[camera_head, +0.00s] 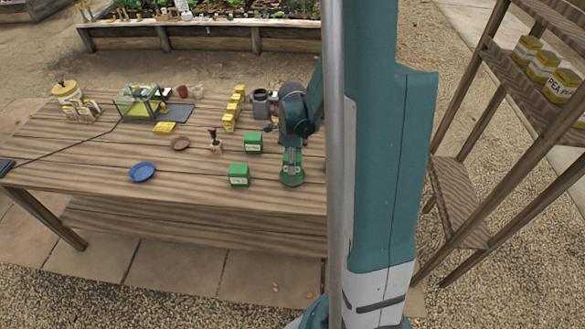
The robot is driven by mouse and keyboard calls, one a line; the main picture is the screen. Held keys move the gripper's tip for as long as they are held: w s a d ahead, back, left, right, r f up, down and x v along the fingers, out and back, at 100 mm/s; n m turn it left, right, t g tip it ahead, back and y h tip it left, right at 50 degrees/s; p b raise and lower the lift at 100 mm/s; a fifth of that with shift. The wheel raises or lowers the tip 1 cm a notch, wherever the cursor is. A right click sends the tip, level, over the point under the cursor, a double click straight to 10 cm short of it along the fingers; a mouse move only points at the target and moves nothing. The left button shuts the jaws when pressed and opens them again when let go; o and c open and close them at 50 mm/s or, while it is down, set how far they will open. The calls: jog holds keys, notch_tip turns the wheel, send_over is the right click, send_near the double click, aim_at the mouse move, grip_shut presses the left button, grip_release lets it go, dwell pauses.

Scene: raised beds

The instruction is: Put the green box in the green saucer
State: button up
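A green saucer (291,181) lies on the wooden table near its front edge, left of my column. My gripper (292,166) points down right over the saucer and hides part of it. At this size I cannot tell whether its fingers are open or shut, or whether something is between them. One green box with a white label (239,176) stands left of the saucer. A second green box (253,143) stands farther back, left of my gripper. Both boxes are apart from the saucer.
A blue saucer (142,172), a brown saucer (180,143) and a small dark-topped bottle (215,146) are to the left. Several yellow boxes (229,122) stand behind. A glass case (137,104) is farther left. The front left table is mostly clear.

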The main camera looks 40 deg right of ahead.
jog(key=shift+f, duration=1.4)
jog(key=shift+f+b, duration=0.2)
jog(key=shift+b, duration=0.15)
jog(key=o, duration=0.9)
jog(key=shift+r, duration=0.2)
jog(key=shift+r+p, duration=0.95)
jog(key=shift+r, duration=5.05)
